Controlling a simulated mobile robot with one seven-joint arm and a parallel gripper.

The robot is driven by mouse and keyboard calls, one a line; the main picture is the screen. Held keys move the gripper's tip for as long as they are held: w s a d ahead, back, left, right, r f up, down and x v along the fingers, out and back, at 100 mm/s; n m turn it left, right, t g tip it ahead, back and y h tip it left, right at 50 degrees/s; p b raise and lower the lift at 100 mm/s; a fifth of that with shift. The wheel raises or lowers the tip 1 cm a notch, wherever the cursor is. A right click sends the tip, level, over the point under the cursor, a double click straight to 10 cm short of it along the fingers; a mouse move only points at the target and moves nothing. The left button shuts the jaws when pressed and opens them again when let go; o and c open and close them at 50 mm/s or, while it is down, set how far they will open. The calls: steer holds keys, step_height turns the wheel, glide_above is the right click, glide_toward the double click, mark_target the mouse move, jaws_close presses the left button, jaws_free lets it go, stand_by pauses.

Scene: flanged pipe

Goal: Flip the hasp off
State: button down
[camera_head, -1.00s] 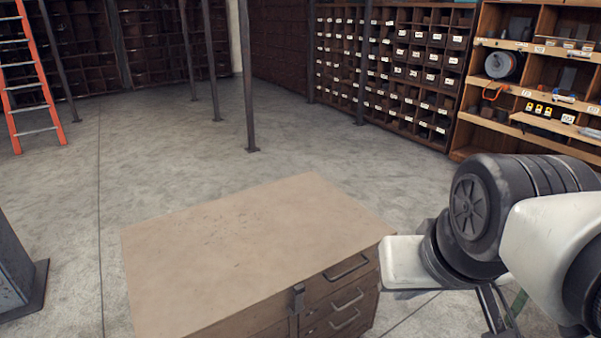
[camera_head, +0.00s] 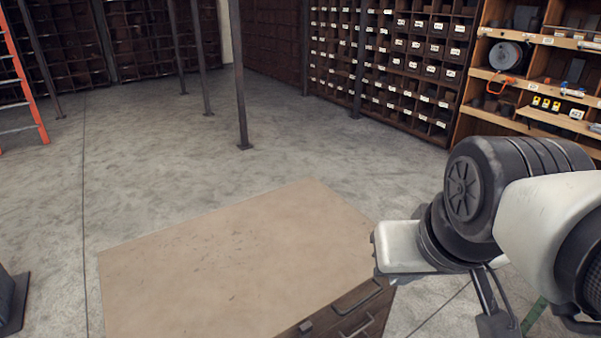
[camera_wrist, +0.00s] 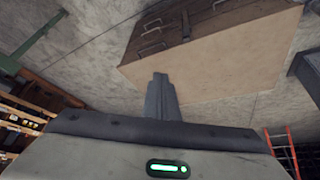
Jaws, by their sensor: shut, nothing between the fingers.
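The hasp (camera_head: 305,327) is a small dark metal piece at the front top edge of a tan wooden chest (camera_head: 235,255). In the head view only its top shows, at the bottom edge of the frame. In the wrist view the chest (camera_wrist: 225,62) appears upside down, with the hasp (camera_wrist: 186,27) on its drawer side near the top. My gripper (camera_wrist: 160,80) shows in the wrist view with its fingers shut and empty. Its tips overlap the chest's lower left edge in that picture, apart from the hasp. Whether they touch the chest I cannot tell.
Drawer handles (camera_head: 358,326) stick out on the chest's front, right of the hasp. A grey metal post base (camera_head: 12,300) stands at the left. Thin posts (camera_head: 240,80), an orange ladder (camera_head: 25,90) and shelving (camera_head: 390,70) are farther back. The concrete floor (camera_head: 160,170) around the chest is open.

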steer(key=w+a+f+n+g+b, duration=0.25)
steer(key=w+f+b, duration=0.2)
steer(key=w, duration=0.45)
steer(key=n+g+b, duration=0.3)
steer(key=b, duration=0.5)
glide_above(298, 322)
steer(key=w+d, duration=0.1)
steer(key=w, duration=0.1)
step_height(298, 322, down, 18)
steer(key=w+a+f+n+g+h+b, duration=0.1)
steer(key=w+a+f+b, duration=0.1)
steer(key=f, duration=0.8)
steer(key=shift+w+a+f+g, duration=0.35)
steer(key=shift+w+a+f, duration=0.1)
steer(key=shift+a, duration=0.65)
steer(key=f, duration=0.3)
steer(key=s+f+b, duration=0.1)
steer(key=f, duration=0.2)
steer(key=d+f+b, duration=0.1)
steer(key=f, duration=0.3)
steer(key=shift+s+d+f, duration=0.1)
steer(key=shift+s, duration=0.2)
steer(key=shift+s+d, duration=0.7)
steer(key=shift+s, duration=0.35)
steer(key=shift+s+d, duration=0.35)
steer(key=shift+s, duration=0.2)
